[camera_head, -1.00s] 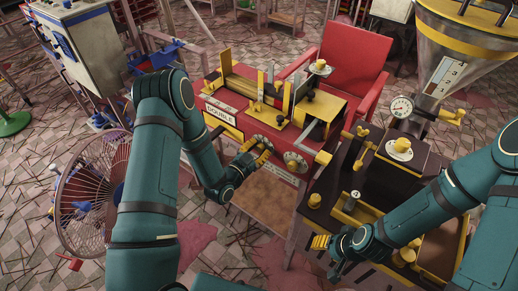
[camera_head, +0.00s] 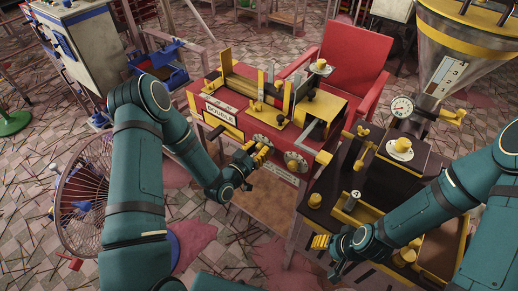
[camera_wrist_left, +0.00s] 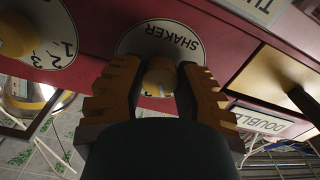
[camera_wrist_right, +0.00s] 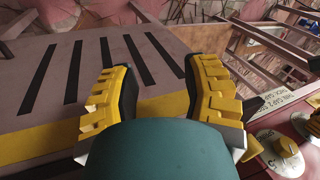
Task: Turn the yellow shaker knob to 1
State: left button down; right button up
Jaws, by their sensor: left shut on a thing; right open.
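The shaker dial (camera_wrist_left: 135,40) is a white disc marked SHAKER on the front of the red machine (camera_head: 215,92). Its lettering is upside down in the left wrist view. The yellow shaker knob (camera_wrist_left: 160,77) at its centre sits between the fingers of my left gripper (camera_wrist_left: 158,85), which is shut on it. In the head view the left gripper (camera_head: 257,152) meets the machine front and hides most of this dial. The number the knob points to cannot be read. My right gripper (camera_head: 320,242) is open and empty, in front of the dark machine; it also shows in the right wrist view (camera_wrist_right: 162,80).
A second white dial with numbers (camera_wrist_left: 52,42) and a yellow knob is beside the shaker dial; in the head view it is to the right (camera_head: 296,162). A DOUBLE sign (camera_head: 219,113) is to the left. The dark machine (camera_head: 350,180) stands close on the right.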

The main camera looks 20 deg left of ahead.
pick_arm(q)
jog(key=shift+w+r+n, duration=0.2)
jog(key=shift+r+n, duration=0.15)
jog(key=shift+n, duration=0.25)
jog(key=c, duration=0.6)
grip_release()
jog(key=shift+f, duration=0.1)
jog(key=shift+s, duration=0.1)
jog(key=shift+s+a+f, duration=0.1)
jog(key=shift+s+a, duration=0.1)
jog(key=shift+s, duration=0.3)
jog(key=v, duration=1.1)
